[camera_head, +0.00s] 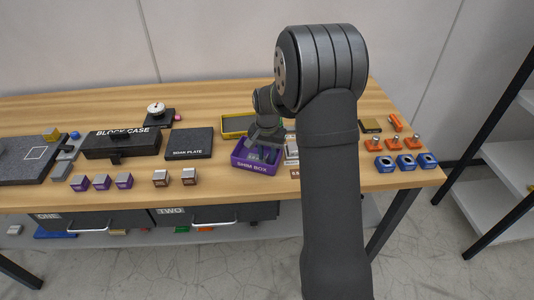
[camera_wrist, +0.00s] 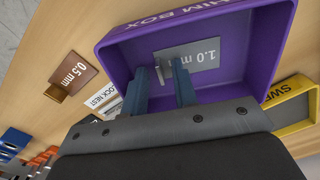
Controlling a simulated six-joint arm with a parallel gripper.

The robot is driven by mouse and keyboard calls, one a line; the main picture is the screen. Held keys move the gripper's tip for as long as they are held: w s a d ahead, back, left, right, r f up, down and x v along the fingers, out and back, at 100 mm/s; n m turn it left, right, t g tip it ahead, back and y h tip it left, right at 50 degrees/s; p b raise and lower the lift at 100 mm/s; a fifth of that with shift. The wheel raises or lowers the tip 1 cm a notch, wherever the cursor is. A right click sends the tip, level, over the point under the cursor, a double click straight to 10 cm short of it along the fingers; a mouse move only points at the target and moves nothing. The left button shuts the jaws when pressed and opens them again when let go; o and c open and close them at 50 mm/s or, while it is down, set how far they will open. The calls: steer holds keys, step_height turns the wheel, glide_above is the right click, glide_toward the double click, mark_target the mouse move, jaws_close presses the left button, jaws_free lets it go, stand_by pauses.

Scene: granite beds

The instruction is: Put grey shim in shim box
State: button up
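The purple shim box (camera_head: 256,168) stands near the table's front edge, right of the middle, and fills much of the wrist view (camera_wrist: 275,45). The grey shim, marked 1.0 mm (camera_wrist: 205,54), lies inside the box, apparently on its floor. A small upright tab stands at one end of it. My gripper (camera_wrist: 160,68) reaches down into the box, its two blue fingers apart with the tab showing in the gap between them. The fingers do not appear to squeeze it. In the head view my gripper (camera_head: 265,150) is over the box and the shim cannot be made out.
A yellow tray (camera_head: 236,125) stands behind the box. A brown 0.5 mm shim (camera_wrist: 72,74) and a block nest label (camera_wrist: 104,97) lie beside it. The dark plate (camera_head: 189,143) is to the left, and several blue blocks (camera_head: 405,162) are to the right.

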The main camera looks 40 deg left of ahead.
mark_target(267, 157)
step_height(267, 157, up, 12)
steer(key=shift+r, duration=0.15)
stand_by(0.6)
